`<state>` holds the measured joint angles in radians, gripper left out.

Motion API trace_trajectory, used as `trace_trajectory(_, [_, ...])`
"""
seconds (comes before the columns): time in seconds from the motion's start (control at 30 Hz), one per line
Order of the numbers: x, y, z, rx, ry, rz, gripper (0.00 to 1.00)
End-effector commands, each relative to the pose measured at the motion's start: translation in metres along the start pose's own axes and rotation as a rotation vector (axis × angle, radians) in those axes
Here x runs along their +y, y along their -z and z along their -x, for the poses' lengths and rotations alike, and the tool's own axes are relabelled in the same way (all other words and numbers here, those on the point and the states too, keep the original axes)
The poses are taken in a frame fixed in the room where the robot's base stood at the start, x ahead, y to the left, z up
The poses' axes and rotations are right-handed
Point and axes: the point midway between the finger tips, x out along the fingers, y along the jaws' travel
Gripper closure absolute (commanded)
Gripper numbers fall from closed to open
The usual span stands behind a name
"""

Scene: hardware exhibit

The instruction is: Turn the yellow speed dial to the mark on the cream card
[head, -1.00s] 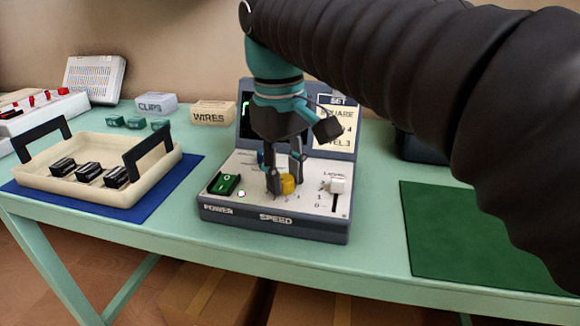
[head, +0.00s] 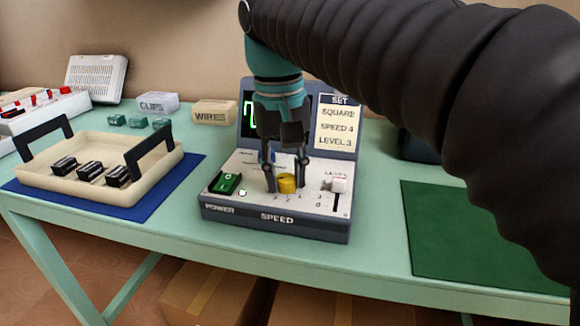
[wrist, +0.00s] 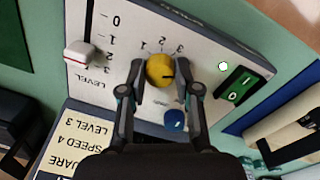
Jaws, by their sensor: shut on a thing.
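The yellow speed dial (head: 287,184) sits low on the grey-white control panel (head: 240,208), above the word SPEED. My gripper (head: 286,186) points down with its fingers on both sides of the dial, closed on it. The wrist view shows the dial (wrist: 160,70) between the fingertips, with a dark pointer line running from its middle toward the right of that picture. The cream card (head: 338,126) reads SQUARE, SPEED 4, LEVEL 3.
A green power switch (head: 226,183) is left of the dial, a white level slider (head: 338,184) right. A blue knob (wrist: 174,119) is close to the fingers. A cream tray (head: 100,190) stands left; a green mat (head: 480,235) lies right.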

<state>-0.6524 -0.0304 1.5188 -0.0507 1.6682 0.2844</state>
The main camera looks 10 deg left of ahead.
Motion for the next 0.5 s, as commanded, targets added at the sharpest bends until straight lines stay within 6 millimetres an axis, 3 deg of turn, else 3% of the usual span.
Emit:
trace_trajectory(0.27, [-0.0002, -0.0003, -0.0014, -0.004, -0.001, 0.000, 1.00])
trace_trajectory(0.3, [-0.0002, -0.0004, -0.0014, -0.004, -0.001, 0.000, 0.61])
trace_trajectory(0.37, [-0.0002, -0.0003, -0.0013, -0.003, 0.000, 0.000, 0.46])
trace_trajectory(0.5, [-0.0001, -0.0001, -0.0008, -0.002, 0.000, 0.001, 0.43])
